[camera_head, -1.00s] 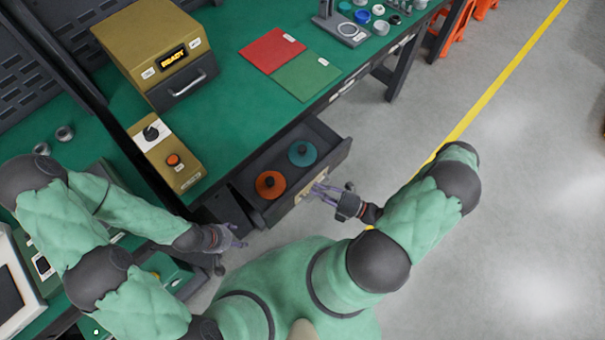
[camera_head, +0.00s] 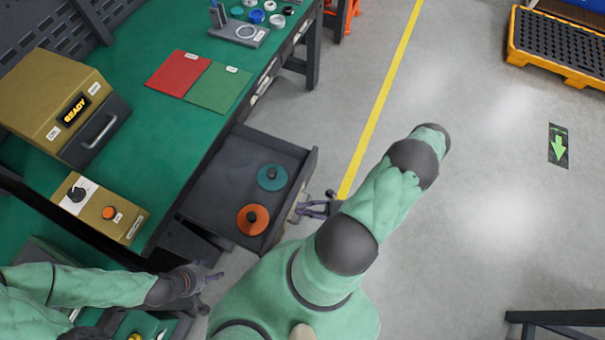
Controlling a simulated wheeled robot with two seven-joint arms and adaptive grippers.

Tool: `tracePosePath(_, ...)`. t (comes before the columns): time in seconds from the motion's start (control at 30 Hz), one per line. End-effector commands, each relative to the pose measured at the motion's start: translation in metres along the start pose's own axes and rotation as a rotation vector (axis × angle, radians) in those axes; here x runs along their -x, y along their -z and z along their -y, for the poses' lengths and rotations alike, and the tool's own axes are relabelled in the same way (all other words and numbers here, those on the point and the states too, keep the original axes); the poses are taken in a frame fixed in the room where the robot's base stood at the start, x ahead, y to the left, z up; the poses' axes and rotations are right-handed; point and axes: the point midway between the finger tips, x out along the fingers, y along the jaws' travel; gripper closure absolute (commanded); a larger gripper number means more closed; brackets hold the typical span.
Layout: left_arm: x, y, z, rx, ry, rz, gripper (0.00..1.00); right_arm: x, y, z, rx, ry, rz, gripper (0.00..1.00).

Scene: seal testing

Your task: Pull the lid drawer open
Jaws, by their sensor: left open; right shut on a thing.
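The dark grey lid drawer (camera_head: 222,178) stands out from under the green bench, and much of its floor shows. A teal lid (camera_head: 272,177) and an orange lid (camera_head: 253,220), each with a dark knob, lie in it near the front panel. My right gripper (camera_head: 302,209) is at the outside of the front panel, shut on the drawer handle, which the fingers largely hide. My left gripper (camera_head: 210,279) is open and empty, below and to the left of the drawer, apart from it.
The green bench (camera_head: 160,125) carries a gold box reading READY (camera_head: 65,108), a control box with knob and orange button (camera_head: 98,208), and red (camera_head: 178,73) and green (camera_head: 218,88) mats. Grey floor right of the drawer is clear.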

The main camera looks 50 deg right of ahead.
Motion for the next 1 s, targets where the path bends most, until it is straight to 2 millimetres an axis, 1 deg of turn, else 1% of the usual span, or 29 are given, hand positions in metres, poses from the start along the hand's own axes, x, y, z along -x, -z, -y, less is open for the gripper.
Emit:
tracePosePath(0.17,0.000,0.000,0.000,0.000,0.000,0.000,0.37,0.001,-0.001,0.001,0.003,0.004,-0.001,1.00)
tracePosePath(0.2,0.000,0.000,0.000,0.000,0.000,0.000,0.37,0.001,-0.001,0.001,0.003,0.004,-0.001,0.73)
tracePosePath(0.27,0.000,0.000,0.000,0.000,0.000,0.000,0.37,0.001,-0.001,0.001,0.003,0.004,-0.001,0.56)
tracePosePath(0.57,0.000,0.000,0.000,0.000,0.000,0.000,0.37,0.000,-0.001,0.001,0.001,0.002,0.000,0.56)
tracePosePath(0.67,0.000,0.000,0.000,0.000,0.000,0.000,0.37,0.004,-0.001,0.001,0.002,0.002,0.001,0.56)
tracePosePath(0.77,0.000,0.000,0.000,0.000,0.000,0.000,0.37,0.013,-0.001,0.001,0.003,0.003,0.003,0.56)
tracePosePath(0.87,0.000,0.000,0.000,0.000,0.000,0.000,0.37,0.030,-0.001,0.001,0.003,0.005,0.004,0.56)
tracePosePath(1.0,0.000,0.000,0.000,0.000,0.000,0.000,0.37,0.059,-0.001,0.001,0.003,0.005,0.004,0.56)
